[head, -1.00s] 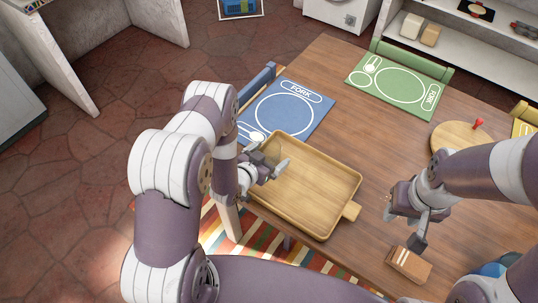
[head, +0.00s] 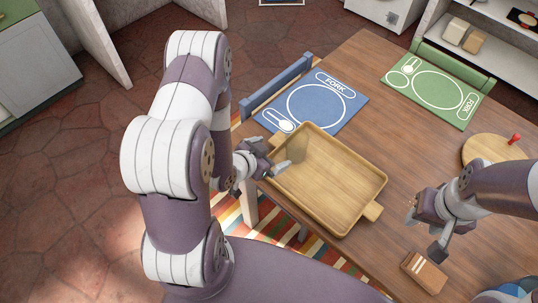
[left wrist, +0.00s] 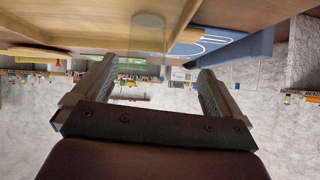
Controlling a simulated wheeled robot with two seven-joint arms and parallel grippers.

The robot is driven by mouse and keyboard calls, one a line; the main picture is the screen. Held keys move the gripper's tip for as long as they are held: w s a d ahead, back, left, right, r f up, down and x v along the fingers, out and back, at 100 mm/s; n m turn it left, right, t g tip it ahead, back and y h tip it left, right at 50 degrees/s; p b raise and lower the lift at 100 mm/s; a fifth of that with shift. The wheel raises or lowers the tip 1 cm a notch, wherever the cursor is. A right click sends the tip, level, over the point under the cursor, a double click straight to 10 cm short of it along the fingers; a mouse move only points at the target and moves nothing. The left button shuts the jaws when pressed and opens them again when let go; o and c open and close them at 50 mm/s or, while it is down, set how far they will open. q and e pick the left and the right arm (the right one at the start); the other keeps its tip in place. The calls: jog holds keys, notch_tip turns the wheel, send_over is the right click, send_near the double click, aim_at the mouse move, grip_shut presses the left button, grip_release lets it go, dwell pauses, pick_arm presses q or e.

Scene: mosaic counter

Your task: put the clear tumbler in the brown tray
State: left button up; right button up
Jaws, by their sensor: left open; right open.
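The clear tumbler (head: 294,146) shows faintly as a see-through shape at the left corner of the brown tray (head: 362,214). It appears to stand inside the tray. In the left wrist view the tumbler (left wrist: 148,33) is a pale cylinder in front of the tray wall (left wrist: 75,38), ahead of my fingers and apart from them. My left gripper (head: 272,156) is open at the tray's left edge, just left of the tumbler; it also shows open and empty in the left wrist view (left wrist: 152,82). My right gripper (head: 424,229) is open, right of the tray, above the table.
A blue placemat (head: 315,103) lies behind the tray, and a green placemat (head: 432,88) lies farther back right. A brown block (head: 424,271) lies on the table near my right gripper. A round board (head: 482,152) with a red knob is at the right. The middle table is clear.

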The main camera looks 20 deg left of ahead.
pick_arm(q)
jog(key=s+d+r+n+g+y, duration=0.1)
jog(key=s+r+n+g+y, duration=0.2)
jog(key=s+r+g, duration=0.5)
notch_tip(320, 180, up, 6)
jog(key=s+n, duration=0.1)
jog(key=s, duration=0.1)
jog(key=shift+s+d+g, duration=0.2)
jog(key=shift+s+g, duration=0.1)
jog(key=shift+g, duration=0.1)
